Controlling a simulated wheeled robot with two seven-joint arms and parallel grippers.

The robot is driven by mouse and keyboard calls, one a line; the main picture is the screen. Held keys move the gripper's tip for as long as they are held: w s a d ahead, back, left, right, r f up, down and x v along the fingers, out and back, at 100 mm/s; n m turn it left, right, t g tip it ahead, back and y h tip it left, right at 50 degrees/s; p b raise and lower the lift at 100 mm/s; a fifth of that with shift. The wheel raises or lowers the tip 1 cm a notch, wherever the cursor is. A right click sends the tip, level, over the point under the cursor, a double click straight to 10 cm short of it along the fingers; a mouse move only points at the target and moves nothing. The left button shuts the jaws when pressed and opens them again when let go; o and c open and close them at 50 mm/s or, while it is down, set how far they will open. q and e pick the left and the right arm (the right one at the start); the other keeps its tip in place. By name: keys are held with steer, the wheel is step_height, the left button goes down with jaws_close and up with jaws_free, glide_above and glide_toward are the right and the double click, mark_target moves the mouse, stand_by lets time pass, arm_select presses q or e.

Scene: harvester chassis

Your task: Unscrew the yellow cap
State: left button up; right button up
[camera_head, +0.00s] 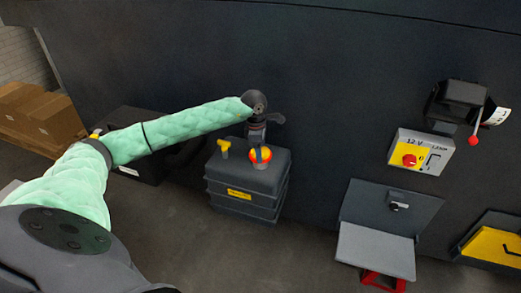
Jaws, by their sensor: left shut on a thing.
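A dark grey ribbed tank (240,204) stands on the floor against the dark chassis wall. On its top is a round orange-and-yellow cap (260,158), and to the left of it a small yellow T-shaped piece (225,147). My left arm reaches in from the left, and my left gripper (258,145) points down over the round cap. Its fingers are shut on this cap, which still sits at the tank top; the fingers partly hide it. Whether the cap has turned cannot be told. My right gripper is out of view.
A dark box (130,165) stands left of the tank, partly behind my arm. Brown cartons (45,115) lie at the far left. To the right are a 12 V switch box (421,152), a red-knobbed lever (473,140) and a grey folding panel (376,250). The front floor is clear.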

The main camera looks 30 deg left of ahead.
arm_select(q)
steer(key=shift+f+n, duration=0.1)
steer(key=shift+n, duration=0.4)
steer(key=shift+r, duration=2.35)
